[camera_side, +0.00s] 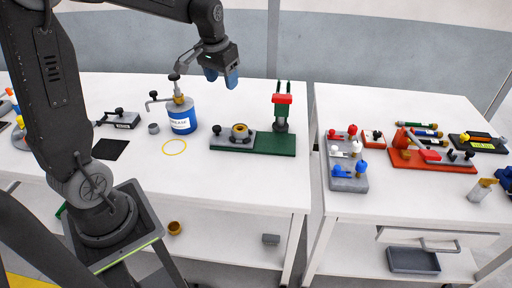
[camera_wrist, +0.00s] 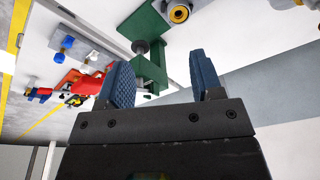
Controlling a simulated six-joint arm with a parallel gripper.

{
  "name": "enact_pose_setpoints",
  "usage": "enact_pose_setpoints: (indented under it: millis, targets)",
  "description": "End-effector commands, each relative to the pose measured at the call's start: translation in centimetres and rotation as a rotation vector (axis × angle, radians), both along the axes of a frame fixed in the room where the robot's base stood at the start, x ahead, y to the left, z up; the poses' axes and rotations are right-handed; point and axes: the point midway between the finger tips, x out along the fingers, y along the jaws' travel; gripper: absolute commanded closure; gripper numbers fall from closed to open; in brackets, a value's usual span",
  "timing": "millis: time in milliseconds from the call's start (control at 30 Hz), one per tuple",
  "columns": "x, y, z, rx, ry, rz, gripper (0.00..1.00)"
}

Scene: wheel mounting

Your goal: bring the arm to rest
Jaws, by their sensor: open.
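My gripper (camera_side: 222,79) is raised above the left table in the side view, with its two blue fingers apart. In the wrist view my gripper (camera_wrist: 162,85) is open, and nothing shows between its fingertips. A blue can with a white label (camera_side: 182,118) stands on the table below and to the left of my gripper. A green base plate (camera_side: 275,144) with a red-topped post (camera_side: 281,110) is below and to the right. A grey block with a brass ring (camera_side: 239,133) sits at the plate's left end. My gripper touches none of these.
A yellow ring mark (camera_side: 174,147) and a black square (camera_side: 110,149) lie on the left table (camera_side: 220,183). A gap separates it from the right table (camera_side: 400,203), which holds a grey block with coloured knobs (camera_side: 347,170) and a red fixture (camera_side: 432,156). Space around my gripper is clear.

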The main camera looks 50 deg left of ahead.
Motion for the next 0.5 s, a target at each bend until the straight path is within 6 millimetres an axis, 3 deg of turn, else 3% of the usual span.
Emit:
enact_pose_setpoints:
  millis: [33, 200, 400, 500]
  targets:
    - [-1.3, -2.3, 1.4, 0.012, -0.032, -0.033, 0.4]
    - [-6.2, -8.1, 4.1, 0.03, -0.122, -0.122, 0.4]
    - [-12.5, -13.1, 4.9, 0.036, -0.226, -0.221, 0.4]
    - [-14.9, -14.5, 4.6, 0.034, -0.268, -0.258, 0.4]
